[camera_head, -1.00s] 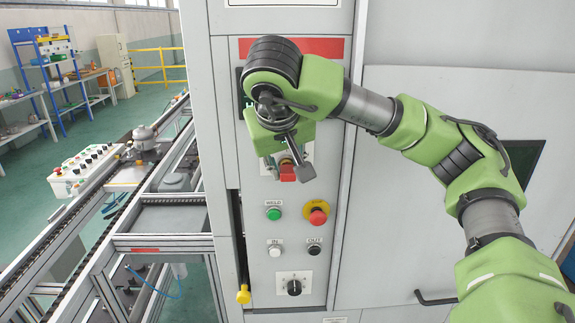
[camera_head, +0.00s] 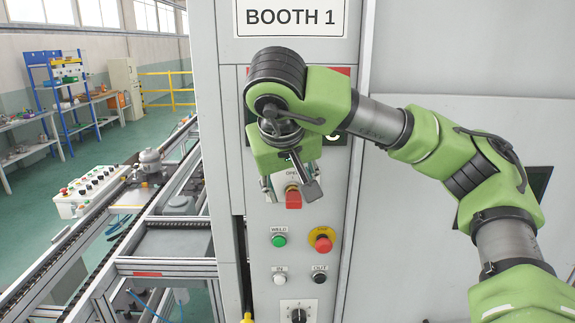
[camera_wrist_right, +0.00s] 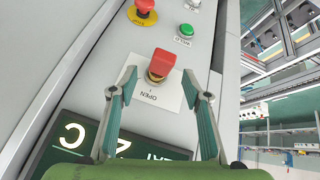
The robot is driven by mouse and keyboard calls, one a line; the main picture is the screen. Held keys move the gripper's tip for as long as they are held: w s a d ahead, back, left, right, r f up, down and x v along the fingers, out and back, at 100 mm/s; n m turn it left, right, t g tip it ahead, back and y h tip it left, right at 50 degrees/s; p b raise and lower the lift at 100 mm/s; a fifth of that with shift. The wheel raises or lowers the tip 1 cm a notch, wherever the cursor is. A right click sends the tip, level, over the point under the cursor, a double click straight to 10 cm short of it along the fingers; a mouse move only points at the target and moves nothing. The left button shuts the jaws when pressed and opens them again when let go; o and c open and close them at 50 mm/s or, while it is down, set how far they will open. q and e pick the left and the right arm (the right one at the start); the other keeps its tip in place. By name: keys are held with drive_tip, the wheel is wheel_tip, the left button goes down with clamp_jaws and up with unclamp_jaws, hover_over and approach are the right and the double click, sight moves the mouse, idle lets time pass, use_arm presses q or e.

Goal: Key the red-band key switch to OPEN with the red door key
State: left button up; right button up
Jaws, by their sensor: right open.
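The red door key (camera_head: 293,199) has a red head and sits in the key switch on the panel below the dark display. In the right wrist view the red key (camera_wrist_right: 163,64) stands in the switch's brass-coloured collar, on a white plate (camera_wrist_right: 151,93) marked OPEN. My right gripper (camera_head: 291,192) is in front of the switch and partly hides it. In the wrist view the right gripper (camera_wrist_right: 163,90) is open, its two fingers apart on either side of the key, with no visible contact. My left gripper is in neither view.
Below the key switch are a green WELD button (camera_head: 279,240), a red emergency stop on yellow (camera_head: 321,240), a white button (camera_head: 279,279), a black button (camera_head: 319,276) and a black selector knob (camera_head: 298,315). A conveyor frame (camera_head: 175,268) runs along the left.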

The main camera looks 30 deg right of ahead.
drive_tip(key=v, duration=0.9)
drive_tip(key=shift+a, duration=0.1)
idle(1.5)
